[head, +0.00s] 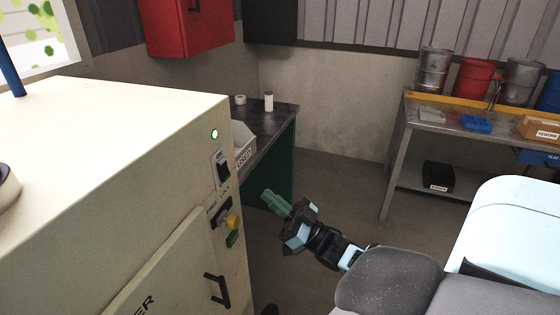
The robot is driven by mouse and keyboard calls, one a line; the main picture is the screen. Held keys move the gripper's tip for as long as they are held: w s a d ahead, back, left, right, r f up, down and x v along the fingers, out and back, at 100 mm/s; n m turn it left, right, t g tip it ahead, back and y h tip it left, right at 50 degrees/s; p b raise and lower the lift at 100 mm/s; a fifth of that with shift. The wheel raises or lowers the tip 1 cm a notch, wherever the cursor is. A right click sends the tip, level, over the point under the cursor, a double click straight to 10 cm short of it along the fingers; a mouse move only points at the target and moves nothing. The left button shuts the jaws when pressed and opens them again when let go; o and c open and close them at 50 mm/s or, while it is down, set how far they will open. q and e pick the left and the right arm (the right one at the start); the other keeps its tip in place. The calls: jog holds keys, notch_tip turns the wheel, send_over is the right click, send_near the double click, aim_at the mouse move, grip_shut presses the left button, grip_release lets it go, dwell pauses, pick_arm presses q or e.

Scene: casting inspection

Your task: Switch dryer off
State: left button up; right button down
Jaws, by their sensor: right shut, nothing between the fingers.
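The dryer is a cream cabinet (110,150) filling the left of the head view. A green lamp (214,134) glows near the top of its narrow front panel. Below the lamp is a black rocker switch (224,171) on a plate with an ON label above it. Lower down is a yellow knob (232,220) by a FREE and LOCK label, with a green piece under it. My right gripper (268,196) has green fingers that are shut and empty. It is to the right of the panel and a little lower than the rocker switch, apparently clear of it. My left gripper is out of view.
A dark-topped bench (276,118) with a grey bin (243,142) stands behind the dryer. A black handle (217,290) sticks out from the dryer door. A metal table (395,160) with drums and boxes stands at the back right. Open floor lies between.

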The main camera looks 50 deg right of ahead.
aim_at(225, 171)
jog(key=w+a+r, duration=0.1)
jog(key=w, duration=0.1)
jog(key=w+r, duration=0.1)
jog(key=w, duration=0.1)
jog(key=w+a+r+p, duration=0.1)
jog(key=w, duration=0.1)
jog(key=shift+w+a, duration=0.35)
jog(key=shift+w+a+f, duration=0.15)
jog(key=shift+w+a, duration=0.1)
jog(key=shift+w, duration=0.3)
